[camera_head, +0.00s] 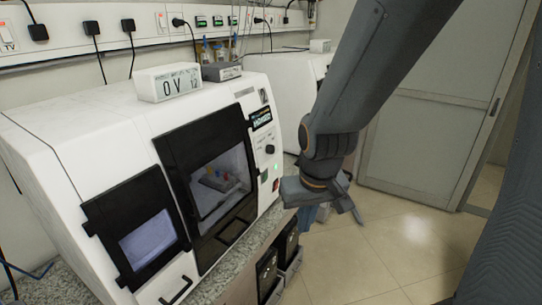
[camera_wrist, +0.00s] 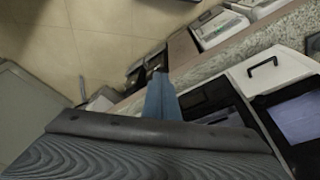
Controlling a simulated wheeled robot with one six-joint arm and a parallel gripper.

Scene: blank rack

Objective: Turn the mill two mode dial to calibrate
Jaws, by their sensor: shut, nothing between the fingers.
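A white milling machine (camera_head: 95,135) with a dark-framed window door stands on the counter in the head view. Its right front panel carries a small display, a round black dial (camera_head: 269,149), a green light and a red switch. The dial's markings are too small to read. I cannot tell which mill number this machine has. My gripper (camera_head: 308,216) is right of and below the dial, apart from it, in front of the machine's right edge. In the wrist view my gripper (camera_wrist: 157,75) has its blue fingers together and empty; the dial does not show there.
A second white machine (camera_head: 285,85) stands behind, partly hidden by my arm. Open tiled floor (camera_head: 400,245) lies to the right, before a grey door.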

